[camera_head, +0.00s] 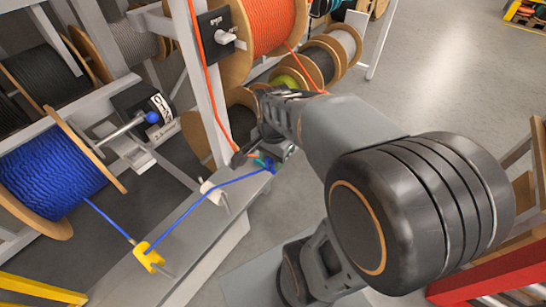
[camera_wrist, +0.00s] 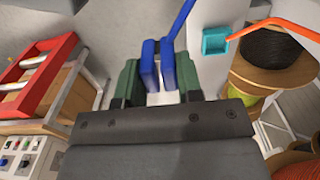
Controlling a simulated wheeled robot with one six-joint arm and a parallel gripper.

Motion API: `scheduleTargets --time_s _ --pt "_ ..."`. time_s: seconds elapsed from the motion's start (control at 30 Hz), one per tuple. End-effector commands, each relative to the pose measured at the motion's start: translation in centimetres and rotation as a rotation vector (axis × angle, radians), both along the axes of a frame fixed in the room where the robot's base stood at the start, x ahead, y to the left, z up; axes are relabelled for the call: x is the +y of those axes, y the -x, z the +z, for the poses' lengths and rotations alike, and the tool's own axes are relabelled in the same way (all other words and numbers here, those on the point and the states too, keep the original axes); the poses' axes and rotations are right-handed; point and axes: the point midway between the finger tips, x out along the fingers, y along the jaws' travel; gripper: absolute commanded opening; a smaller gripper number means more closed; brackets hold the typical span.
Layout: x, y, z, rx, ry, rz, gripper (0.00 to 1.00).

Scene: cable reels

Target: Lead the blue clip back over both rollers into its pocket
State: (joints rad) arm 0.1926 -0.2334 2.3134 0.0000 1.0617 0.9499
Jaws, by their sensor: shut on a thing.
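In the wrist view the clip (camera_wrist: 167,65) sits between the green fingers of my gripper (camera_wrist: 158,85). A blue cable (camera_head: 190,208) runs from the clip to the yellow roller (camera_head: 149,257) and on to the blue reel (camera_head: 50,180). The white roller (camera_head: 213,190) stands close by the cable; I cannot tell whether the cable lies over it. A teal pocket (camera_wrist: 215,41) shows right of the clip in the wrist view. I cannot identify the blue clip's pocket.
An orange cable (camera_head: 208,85) hangs from the orange reel (camera_head: 268,38) in front of a white post (camera_head: 203,95). Several reels stand on racks behind. A red-framed wooden piece (camera_wrist: 42,75) is left in the wrist view. Open floor (camera_head: 440,80) lies at upper right.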

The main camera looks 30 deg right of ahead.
Motion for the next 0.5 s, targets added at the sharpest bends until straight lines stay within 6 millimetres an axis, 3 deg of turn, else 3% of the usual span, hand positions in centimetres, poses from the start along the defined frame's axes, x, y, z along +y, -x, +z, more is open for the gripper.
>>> scheduleTargets --time_s 0.5 --pt "0.0 0.0 3.3 -0.001 0.0 0.0 0.1"
